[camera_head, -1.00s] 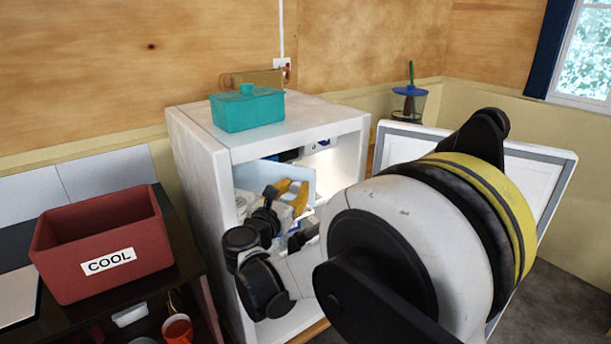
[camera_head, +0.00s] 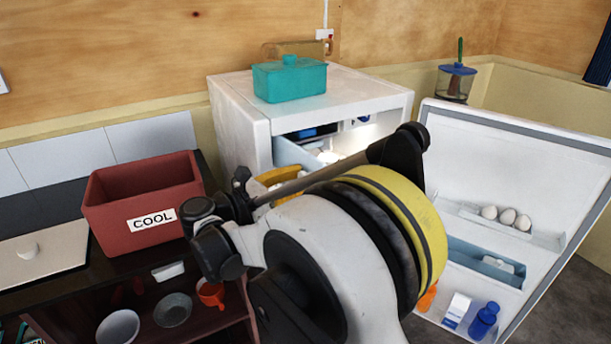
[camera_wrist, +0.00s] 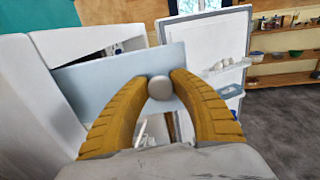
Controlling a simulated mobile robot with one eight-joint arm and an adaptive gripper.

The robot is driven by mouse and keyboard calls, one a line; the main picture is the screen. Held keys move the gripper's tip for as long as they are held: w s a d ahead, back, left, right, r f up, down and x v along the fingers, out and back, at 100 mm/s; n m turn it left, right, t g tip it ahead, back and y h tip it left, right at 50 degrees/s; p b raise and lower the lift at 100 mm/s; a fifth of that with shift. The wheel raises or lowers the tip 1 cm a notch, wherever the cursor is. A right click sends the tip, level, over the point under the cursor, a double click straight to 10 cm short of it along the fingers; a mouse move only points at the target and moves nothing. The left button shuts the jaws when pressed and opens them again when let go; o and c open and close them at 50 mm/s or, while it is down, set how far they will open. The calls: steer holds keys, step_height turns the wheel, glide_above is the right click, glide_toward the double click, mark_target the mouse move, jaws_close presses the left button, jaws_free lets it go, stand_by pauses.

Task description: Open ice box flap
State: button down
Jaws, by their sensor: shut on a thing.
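The ice box flap (camera_wrist: 115,88) is a pale blue panel with a round grey knob (camera_wrist: 160,88). My gripper (camera_wrist: 160,90) has its two yellow ribbed fingers closed around the knob in the wrist view. In the head view the flap (camera_head: 292,152) stands swung out at an angle at the left of the white fridge's (camera_head: 240,120) opening. My gripper's yellow fingers (camera_head: 275,182) show in front of it, partly hidden by my arm. The lower fridge interior is hidden behind my arm.
The fridge door (camera_head: 470,150) stands wide open at right, with eggs (camera_head: 507,217) and bottles on its shelves. A teal box (camera_head: 290,80) sits on the fridge. A red COOL bin (camera_head: 110,225) stands on the dark counter (camera_head: 75,265) at left.

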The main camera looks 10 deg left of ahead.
steer(key=c, duration=1.1)
jaws_free()
steer(key=v, duration=1.2)
steer(key=shift+r, duration=0.1)
